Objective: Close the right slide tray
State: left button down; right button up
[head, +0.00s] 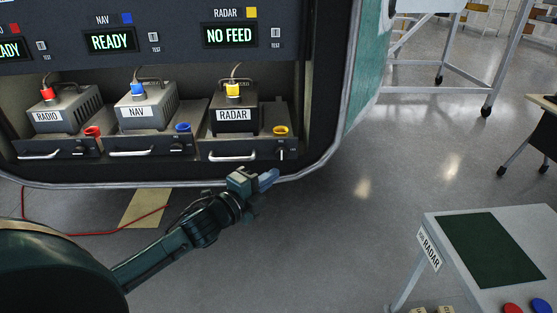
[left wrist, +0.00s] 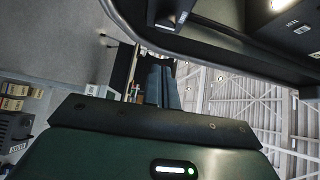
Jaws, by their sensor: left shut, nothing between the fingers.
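The right slide tray (head: 265,152) carries the dark RADAR unit (head: 235,112) with a yellow plug on top. My left gripper (head: 268,178) is shut and empty, just below and in front of this tray, near the bay's lower rim, with no clear contact. Its fingers also show in the left wrist view (left wrist: 163,85), below the dark curved rim. My right gripper is not in view.
The NAV tray (head: 145,146) and RADIO tray (head: 57,149) sit to the left in the same bay. The curved rim (head: 322,165) edges the bay. The RADAR display (head: 230,35) reads NO FEED. A table (head: 453,223) stands at lower right, with open floor between.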

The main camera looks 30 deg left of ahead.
pick_arm(q)
jog(key=w+a+p, duration=0.1)
jog(key=w, duration=0.5)
jog(key=shift+w+a, duration=0.2)
jog(key=shift+w, duration=0.2)
